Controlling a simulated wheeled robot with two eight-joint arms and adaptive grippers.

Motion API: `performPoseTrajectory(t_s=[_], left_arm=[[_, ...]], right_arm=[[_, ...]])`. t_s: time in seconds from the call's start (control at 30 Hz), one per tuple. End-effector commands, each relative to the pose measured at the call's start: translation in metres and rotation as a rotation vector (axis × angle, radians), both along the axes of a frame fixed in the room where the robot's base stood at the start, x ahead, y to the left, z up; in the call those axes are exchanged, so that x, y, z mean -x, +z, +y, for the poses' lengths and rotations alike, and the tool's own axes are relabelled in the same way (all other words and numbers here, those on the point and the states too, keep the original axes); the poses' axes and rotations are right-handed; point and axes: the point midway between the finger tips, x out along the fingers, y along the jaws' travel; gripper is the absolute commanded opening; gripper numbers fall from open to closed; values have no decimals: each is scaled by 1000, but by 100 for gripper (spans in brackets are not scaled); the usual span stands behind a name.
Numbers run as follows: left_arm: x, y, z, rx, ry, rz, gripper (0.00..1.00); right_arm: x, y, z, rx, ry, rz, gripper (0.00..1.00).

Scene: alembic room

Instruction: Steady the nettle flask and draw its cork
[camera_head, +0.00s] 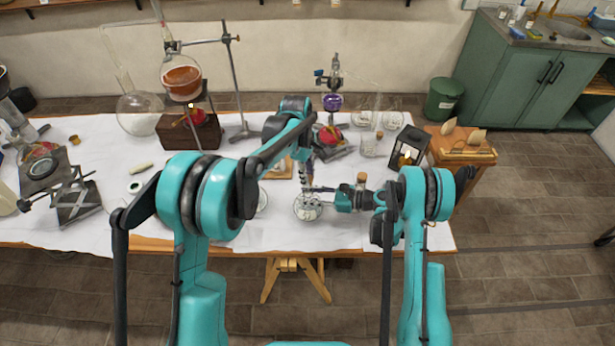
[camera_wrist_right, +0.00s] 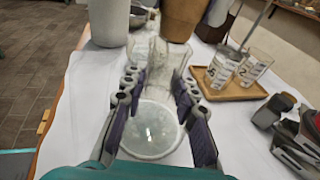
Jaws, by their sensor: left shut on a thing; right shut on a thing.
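The nettle flask (camera_head: 308,210) is a small clear round glass near the table's front edge in the head view. My right gripper (camera_head: 320,190) comes in from the right and is shut on its upper part. In the right wrist view my right gripper's (camera_wrist_right: 158,95) dark pads stand either side of clear glass, with a pale round shape (camera_wrist_right: 152,130) below. My left gripper (camera_head: 306,178) points down right over the flask, shut at its top. The cork is hidden between the left fingers; whether it still sits in the neck I cannot tell.
A wooden tray (camera_wrist_right: 245,91) with marked glass beakers (camera_wrist_right: 222,66) stands close beyond the flask. A corked bottle (camera_head: 361,180) stands just behind my right gripper. A dark lantern-like box (camera_head: 410,148) and glassware stand farther back. White cloth (camera_head: 275,232) is clear in front.

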Motion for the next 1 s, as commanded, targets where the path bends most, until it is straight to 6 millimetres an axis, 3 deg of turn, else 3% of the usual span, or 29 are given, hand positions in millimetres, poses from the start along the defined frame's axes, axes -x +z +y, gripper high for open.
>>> performPoseTrajectory(t_s=[1.0], left_arm=[[0, 22, 0, 0, 0, 0, 0]], right_arm=[[0, 0, 0, 1, 0, 0, 0]])
